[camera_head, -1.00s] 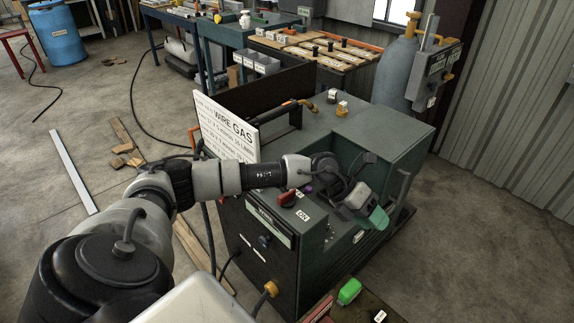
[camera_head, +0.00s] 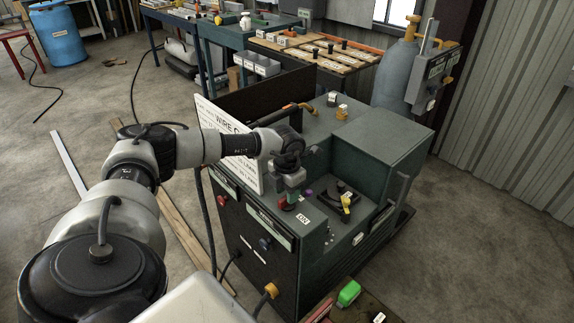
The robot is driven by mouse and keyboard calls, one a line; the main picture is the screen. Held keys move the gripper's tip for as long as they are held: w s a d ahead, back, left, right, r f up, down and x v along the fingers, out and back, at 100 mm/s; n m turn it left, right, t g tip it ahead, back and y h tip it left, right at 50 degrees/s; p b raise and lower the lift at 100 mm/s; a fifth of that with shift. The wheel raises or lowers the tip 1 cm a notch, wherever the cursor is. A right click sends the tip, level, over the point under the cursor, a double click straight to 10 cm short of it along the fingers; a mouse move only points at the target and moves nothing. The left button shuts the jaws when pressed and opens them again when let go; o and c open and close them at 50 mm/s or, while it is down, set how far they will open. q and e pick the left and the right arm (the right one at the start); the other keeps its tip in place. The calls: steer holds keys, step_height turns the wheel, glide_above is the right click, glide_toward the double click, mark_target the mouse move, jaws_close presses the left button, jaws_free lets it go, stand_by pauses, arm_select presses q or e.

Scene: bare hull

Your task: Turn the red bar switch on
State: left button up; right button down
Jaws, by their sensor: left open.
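The red bar switch (camera_head: 282,202) is on the top front of the dark green welding machine (camera_head: 375,150), by a white ON label (camera_head: 303,219). Only part of it shows, because my left gripper partly covers it. My right gripper is not in view.
A black dial with a yellow handle (camera_head: 346,202) sits right of the switch. A green object (camera_head: 349,293) lies at the bottom.

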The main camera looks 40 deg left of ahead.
arm_select(q)
steer(key=shift+f, duration=1.1)
jaws_close()
